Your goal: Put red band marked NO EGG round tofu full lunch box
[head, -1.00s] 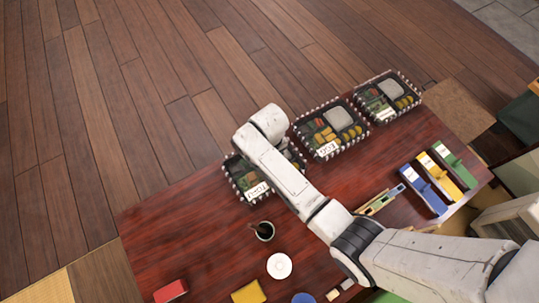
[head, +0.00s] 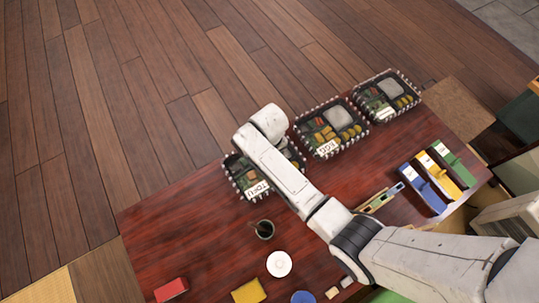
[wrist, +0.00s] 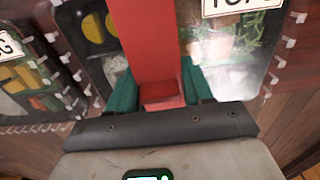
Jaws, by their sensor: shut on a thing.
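The tofu lunch box (head: 235,180) stands at the table's left far edge in the head view, partly covered by my arm. Its TOFU label (head: 258,189) shows, and also in the wrist view (wrist: 240,5). Its clear lid shows food, a greenish part and yellow slices in a black tray. My gripper (wrist: 160,90), with teal fingers, is shut on the red band (wrist: 148,40) over this box. The band runs as a strip across the box, its end between the fingers. I cannot tell whether it touches the lid, and no NO EGG text shows. The head view hides my gripper.
An EGG lunch box (head: 321,145) stands close to the right, with another lunch box (head: 387,97) beyond. Blue (head: 424,190), yellow (head: 438,176) and green (head: 455,163) holders are at the right. A dark cup (head: 265,229) and white dish (head: 279,264) stand nearer.

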